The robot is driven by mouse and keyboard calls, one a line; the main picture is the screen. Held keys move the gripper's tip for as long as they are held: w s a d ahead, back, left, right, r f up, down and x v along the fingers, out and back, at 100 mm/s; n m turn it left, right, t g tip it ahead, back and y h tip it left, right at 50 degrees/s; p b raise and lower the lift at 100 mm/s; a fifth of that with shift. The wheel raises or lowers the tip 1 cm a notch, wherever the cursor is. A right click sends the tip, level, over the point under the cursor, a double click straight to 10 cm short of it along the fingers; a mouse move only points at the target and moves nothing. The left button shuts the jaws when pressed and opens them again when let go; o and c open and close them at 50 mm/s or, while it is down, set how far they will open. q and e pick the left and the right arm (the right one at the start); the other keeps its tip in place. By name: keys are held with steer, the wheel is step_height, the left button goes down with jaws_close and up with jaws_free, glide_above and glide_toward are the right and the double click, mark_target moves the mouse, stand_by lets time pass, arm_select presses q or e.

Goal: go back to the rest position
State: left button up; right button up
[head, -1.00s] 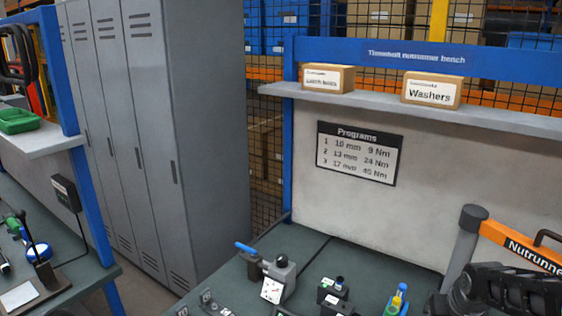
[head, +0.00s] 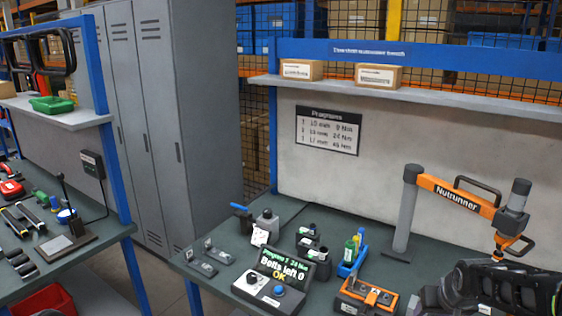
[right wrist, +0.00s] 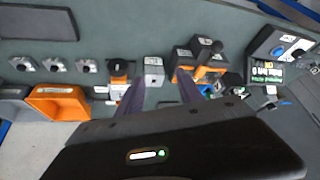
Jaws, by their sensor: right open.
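My right arm shows as a black shape at the lower right edge of the head view. In the right wrist view my right gripper (right wrist: 160,88) points over the bench with its two dark fingers apart and nothing between them. A small grey block (right wrist: 153,70) lies just beyond the fingertips; I cannot tell if they touch it. My left gripper is not in view.
The green-topped bench (head: 225,284) carries a control box (head: 272,283) reading "Bolts left 0" and "OK", an orange nutrunner arm (head: 445,191) and an orange-based fixture (head: 366,298). An orange bin (right wrist: 58,101) shows in the wrist view. Grey lockers (head: 190,110) stand behind.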

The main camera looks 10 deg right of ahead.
steer(key=a+f+y+b, duration=0.1)
steer(key=a+f+y, duration=0.2)
steer(key=a+f, duration=1.45)
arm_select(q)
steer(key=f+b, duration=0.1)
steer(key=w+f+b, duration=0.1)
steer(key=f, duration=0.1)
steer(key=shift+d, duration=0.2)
arm_select(e)
steer(key=s+a+f+g+y, duration=0.1)
steer(key=s+a+f+g, duration=0.1)
steer(key=s+a+f, duration=0.6)
steer(key=s+a+f+n+g+y, duration=0.1)
steer(key=s+a+f+g, duration=0.2)
steer(key=s+a+f, duration=0.5)
steer(key=s+a, duration=0.2)
steer(key=s, duration=0.4)
steer(key=shift+f+n, duration=0.3)
